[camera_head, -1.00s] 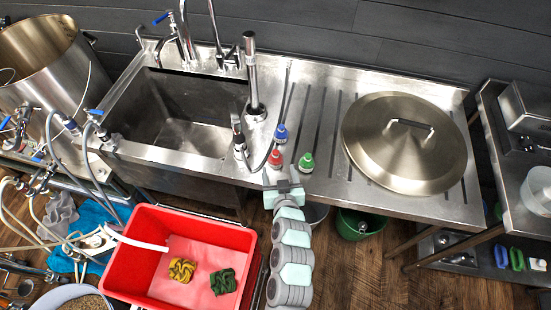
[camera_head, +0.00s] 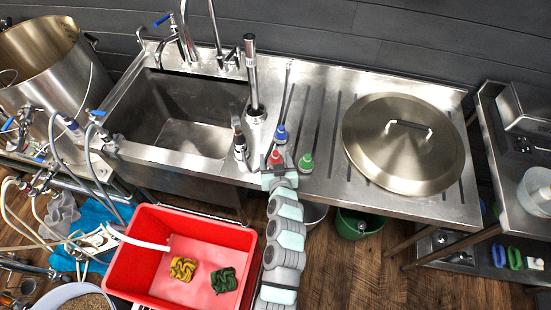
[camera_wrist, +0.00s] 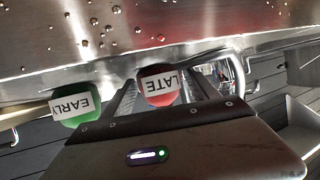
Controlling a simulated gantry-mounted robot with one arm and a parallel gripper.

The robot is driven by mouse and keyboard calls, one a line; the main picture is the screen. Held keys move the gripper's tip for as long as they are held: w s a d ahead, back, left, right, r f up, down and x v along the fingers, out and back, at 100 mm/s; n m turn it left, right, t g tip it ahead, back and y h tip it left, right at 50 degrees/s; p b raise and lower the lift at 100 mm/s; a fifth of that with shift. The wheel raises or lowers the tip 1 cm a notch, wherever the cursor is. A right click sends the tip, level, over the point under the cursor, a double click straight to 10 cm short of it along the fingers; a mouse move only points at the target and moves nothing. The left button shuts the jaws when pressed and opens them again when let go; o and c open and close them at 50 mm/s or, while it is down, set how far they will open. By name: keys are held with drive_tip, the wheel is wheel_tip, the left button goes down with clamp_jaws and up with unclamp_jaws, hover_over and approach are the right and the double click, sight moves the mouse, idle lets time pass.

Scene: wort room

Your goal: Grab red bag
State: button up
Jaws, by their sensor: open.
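The red bag (camera_head: 276,157) is a small rounded red thing with a white label at the front edge of the steel counter. In the wrist view the red bag (camera_wrist: 160,86) shows close beyond my gripper body, its label reading LATE. My gripper (camera_head: 279,173) is open, right at the red bag in the head view, covering its lower part.
A green bag (camera_head: 306,162) labelled EARLY (camera_wrist: 76,106) stands close right of the red one in the head view. A blue-topped item (camera_head: 281,134) stands just behind. A large round lid (camera_head: 404,143) lies right. A red tub (camera_head: 150,262) stands below the counter.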

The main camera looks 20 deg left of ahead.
drive_tip(key=c, duration=1.5)
drive_tip(key=shift+r, duration=0.15)
